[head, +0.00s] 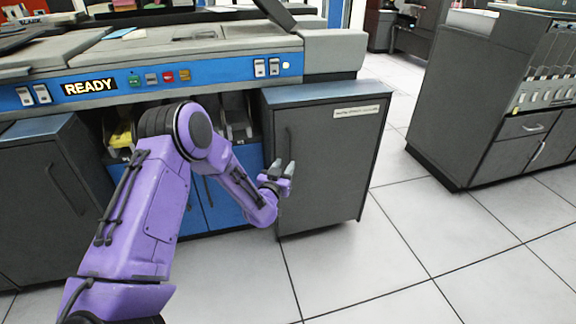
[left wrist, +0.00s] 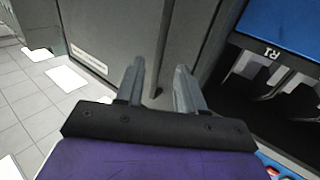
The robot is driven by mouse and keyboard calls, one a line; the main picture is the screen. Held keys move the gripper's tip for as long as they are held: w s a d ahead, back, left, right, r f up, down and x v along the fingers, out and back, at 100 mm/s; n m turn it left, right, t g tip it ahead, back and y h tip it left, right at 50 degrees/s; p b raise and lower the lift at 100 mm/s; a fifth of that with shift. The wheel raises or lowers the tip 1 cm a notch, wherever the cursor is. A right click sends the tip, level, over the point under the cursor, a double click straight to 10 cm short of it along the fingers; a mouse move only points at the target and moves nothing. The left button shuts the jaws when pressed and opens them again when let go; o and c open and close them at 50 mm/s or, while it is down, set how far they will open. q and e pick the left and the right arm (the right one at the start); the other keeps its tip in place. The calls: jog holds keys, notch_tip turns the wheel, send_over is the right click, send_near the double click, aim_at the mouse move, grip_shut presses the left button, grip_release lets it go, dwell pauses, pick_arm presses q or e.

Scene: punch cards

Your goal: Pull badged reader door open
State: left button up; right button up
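The badged reader door (head: 335,165) is a dark grey cabinet front with a white label (head: 356,111) near its top right. It looks shut, with no clear gap along its edges. A dark upright handle (head: 289,146) is on its left side. My left gripper (head: 284,170) is in front of the door's left part, by the lower end of the handle. In the left wrist view its two grey fingers (left wrist: 160,78) stand apart, with the door (left wrist: 115,35) behind them. I cannot tell whether they touch the handle. My right gripper is not in view.
Another grey door (head: 55,185) stands at left, and blue lower panels (head: 222,205) lie between. A separate grey cabinet (head: 460,100) stands at right. The tiled floor (head: 400,240) before the badged door is clear.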

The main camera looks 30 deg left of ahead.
aim_at(290, 157)
pick_arm(q)
jog(key=x, duration=0.4)
jog(key=shift+w+f+b, duration=0.1)
jog(key=shift+b, duration=0.2)
grip_shut()
jog(key=shift+d, duration=0.1)
